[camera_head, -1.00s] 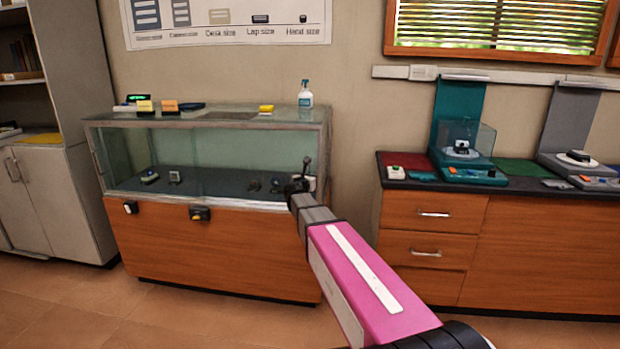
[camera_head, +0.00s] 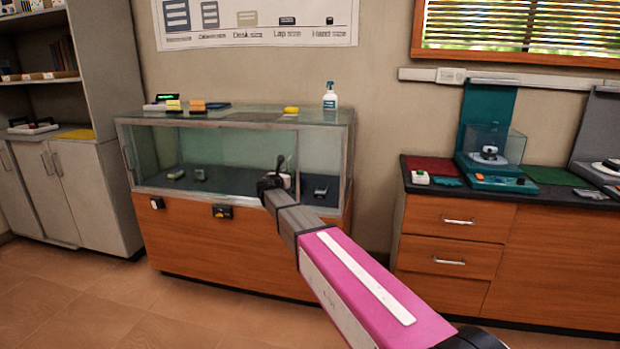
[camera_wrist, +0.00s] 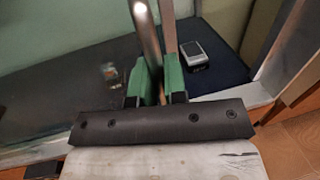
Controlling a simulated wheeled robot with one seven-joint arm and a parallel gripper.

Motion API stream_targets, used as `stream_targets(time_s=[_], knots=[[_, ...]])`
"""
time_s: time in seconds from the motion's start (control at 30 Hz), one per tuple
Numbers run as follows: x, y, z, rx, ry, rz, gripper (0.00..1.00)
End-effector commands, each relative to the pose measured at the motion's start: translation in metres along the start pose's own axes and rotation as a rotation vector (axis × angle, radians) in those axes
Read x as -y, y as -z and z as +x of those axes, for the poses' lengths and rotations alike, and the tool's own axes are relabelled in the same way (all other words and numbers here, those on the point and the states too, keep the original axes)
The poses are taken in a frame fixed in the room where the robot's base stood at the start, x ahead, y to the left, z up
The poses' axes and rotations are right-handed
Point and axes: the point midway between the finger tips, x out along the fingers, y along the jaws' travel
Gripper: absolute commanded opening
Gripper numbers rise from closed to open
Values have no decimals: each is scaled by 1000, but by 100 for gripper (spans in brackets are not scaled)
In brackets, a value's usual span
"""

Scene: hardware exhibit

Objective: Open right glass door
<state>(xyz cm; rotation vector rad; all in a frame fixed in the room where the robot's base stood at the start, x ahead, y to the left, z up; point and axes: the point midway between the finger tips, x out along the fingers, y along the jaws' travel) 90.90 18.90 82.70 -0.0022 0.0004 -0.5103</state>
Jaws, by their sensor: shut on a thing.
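The right glass door (camera_head: 240,150) is a clear sliding panel on the front of the display case (camera_head: 250,235). It stands partly open, with a gap at the case's right end. My gripper (camera_head: 277,178) is at the door's right side. In the wrist view, the green fingers of my gripper (camera_wrist: 160,72) are shut on an upright metal bar (camera_wrist: 146,30) at the door's edge. A small grey device (camera_wrist: 197,54) lies on the dark shelf right of the fingers, in the open gap. The exact finger contact is partly hidden.
A spray bottle (camera_head: 330,95) and small boxes stand on the case top. A black lock-like fitting (camera_head: 222,211) is on the wooden front. A counter with drawers (camera_head: 455,240) stands at right, a grey cabinet (camera_head: 90,190) at left. Floor in front is clear.

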Motion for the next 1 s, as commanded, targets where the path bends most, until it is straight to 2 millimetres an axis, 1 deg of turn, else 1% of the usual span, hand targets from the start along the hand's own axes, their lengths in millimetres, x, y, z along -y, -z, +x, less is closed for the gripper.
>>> stream_targets(time_s=[0.03, 0.07, 0.1, 0.17, 0.2, 0.27, 0.3, 0.5, 0.6, 0.7, 0.83, 1.0], knots=[[-25, 1, -1, 0, -5, 0, 0], [-35, 1, -3, 0, -4, 1, 0], [-50, 0, -6, -1, -5, 1, 0], [-71, 0, -10, -1, -4, 1, 0], [-86, 0, -13, -1, -5, 2, 0], [-106, 0, -17, -1, -3, 1, 0], [-120, 0, -20, -1, -4, 1, 0], [-179, 0, -32, 0, -2, 0, 0], [-203, 0, -38, 0, -3, 1, 0], [-221, 0, -42, 0, -1, 1, 0], [-238, 0, -46, 0, -1, 1, 0], [-248, 0, -49, 0, 0, 1, 0]])
